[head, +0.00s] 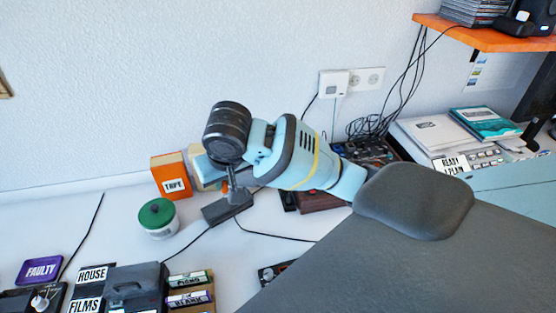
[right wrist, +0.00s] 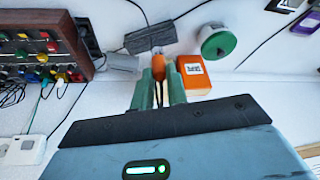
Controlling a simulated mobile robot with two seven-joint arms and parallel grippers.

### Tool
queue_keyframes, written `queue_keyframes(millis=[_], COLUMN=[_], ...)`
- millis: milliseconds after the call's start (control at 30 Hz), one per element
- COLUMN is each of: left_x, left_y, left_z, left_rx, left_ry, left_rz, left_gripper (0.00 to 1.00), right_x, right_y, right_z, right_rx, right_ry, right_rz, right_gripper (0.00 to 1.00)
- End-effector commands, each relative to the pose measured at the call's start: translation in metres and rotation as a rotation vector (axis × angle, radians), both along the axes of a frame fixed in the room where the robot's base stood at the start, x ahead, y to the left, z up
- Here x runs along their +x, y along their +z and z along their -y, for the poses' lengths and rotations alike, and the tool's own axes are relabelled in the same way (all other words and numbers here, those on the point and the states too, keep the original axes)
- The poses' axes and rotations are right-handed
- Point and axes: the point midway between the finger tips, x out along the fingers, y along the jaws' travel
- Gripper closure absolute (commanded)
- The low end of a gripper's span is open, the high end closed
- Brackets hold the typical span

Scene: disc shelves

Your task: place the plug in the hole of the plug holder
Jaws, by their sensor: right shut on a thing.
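My right gripper (head: 234,190) reaches in from the right, low over the desk. In the right wrist view its two green fingers (right wrist: 161,76) are shut on a small orange piece (right wrist: 158,64), which looks like the plug. Little of it shows in the head view, behind the wrist and fingers. A dark grey block with cables (head: 228,207), probably the plug holder, lies on the desk just by the fingertips. It also shows just beyond the orange piece in the right wrist view (right wrist: 150,38). I cannot see its hole or whether the plug touches it. My left gripper is out of view.
An orange TAPE box (head: 171,178) and a jar with a green lid (head: 157,218) stand left of the gripper. A red-brown box with coloured knobs (right wrist: 38,50) is on the other side. Labelled cassettes (head: 190,279) lie at the front. Loose cables cross the desk.

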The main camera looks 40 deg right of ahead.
Motion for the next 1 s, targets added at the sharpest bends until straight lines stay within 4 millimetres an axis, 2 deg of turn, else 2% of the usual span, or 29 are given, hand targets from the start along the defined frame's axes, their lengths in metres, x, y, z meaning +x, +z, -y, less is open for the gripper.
queue_keyframes(millis=[100, 300, 433, 600, 800, 1000], left_x=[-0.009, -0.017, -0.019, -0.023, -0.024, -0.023], left_y=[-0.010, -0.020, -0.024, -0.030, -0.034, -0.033], left_z=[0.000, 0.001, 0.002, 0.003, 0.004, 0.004], left_rx=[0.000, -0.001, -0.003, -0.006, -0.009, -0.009], left_ry=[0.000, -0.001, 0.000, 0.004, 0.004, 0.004], left_rz=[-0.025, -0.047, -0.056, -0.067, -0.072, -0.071], left_gripper=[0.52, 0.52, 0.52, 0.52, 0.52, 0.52], right_x=[0.032, 0.077, 0.094, 0.102, 0.100, 0.099], right_y=[-0.021, -0.053, -0.072, -0.095, -0.111, -0.114], right_z=[0.034, 0.105, 0.152, 0.208, 0.248, 0.259], right_rx=[-0.003, -0.004, -0.003, -0.002, 0.001, 0.003], right_ry=[-0.214, -0.616, -0.861, -1.139, -1.339, -1.397], right_rz=[-0.010, -0.009, -0.009, -0.007, -0.004, -0.001], right_gripper=[1.00, 1.00, 1.00, 1.00, 1.00, 1.00])
